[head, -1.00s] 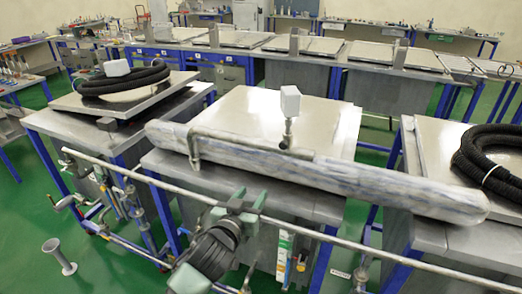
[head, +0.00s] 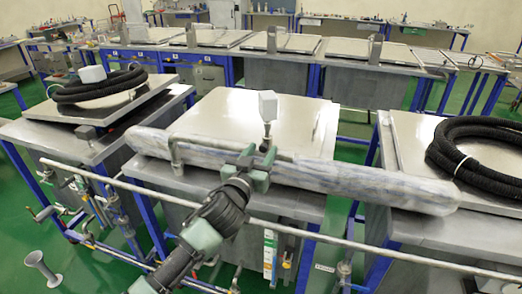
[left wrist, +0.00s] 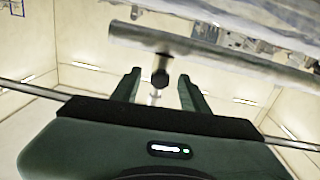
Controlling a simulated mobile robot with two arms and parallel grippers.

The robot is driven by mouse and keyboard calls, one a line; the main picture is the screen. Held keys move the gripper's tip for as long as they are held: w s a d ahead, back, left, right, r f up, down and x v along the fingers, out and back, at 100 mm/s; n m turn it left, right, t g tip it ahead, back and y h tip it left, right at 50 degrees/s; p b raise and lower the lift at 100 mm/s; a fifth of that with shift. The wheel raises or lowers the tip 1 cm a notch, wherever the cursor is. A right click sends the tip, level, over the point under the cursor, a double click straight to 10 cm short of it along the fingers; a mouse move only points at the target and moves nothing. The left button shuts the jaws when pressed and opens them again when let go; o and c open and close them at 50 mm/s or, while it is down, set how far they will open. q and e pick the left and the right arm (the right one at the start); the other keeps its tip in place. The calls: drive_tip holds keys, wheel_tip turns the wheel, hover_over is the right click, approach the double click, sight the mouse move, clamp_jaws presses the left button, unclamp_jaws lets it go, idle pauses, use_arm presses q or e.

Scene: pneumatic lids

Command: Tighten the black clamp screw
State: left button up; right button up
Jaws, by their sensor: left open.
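A small black knob, which looks like the clamp screw (left wrist: 160,78), shows in the left wrist view below a grey pipe (left wrist: 180,45). My left gripper (left wrist: 158,86) is open, with one finger on each side of the knob in that picture; I cannot tell whether either touches it. In the head view my left gripper (head: 257,163) is at the bent grey pipe (head: 205,148) that lies along a plastic-wrapped roll (head: 340,184). The screw is not clear in the head view, where the gripper covers that area. My right gripper is not in view.
A white block (head: 267,104) stands on a short post just behind the gripper. A long metal rail (head: 330,239) crosses in front of the tables. Black hose coils lie on the left (head: 100,87) and right (head: 480,160) tables. The metal lid (head: 225,112) behind is mostly bare.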

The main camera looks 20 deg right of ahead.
use_arm(q)
drive_tip(key=shift+w, duration=0.1)
clamp_jaws()
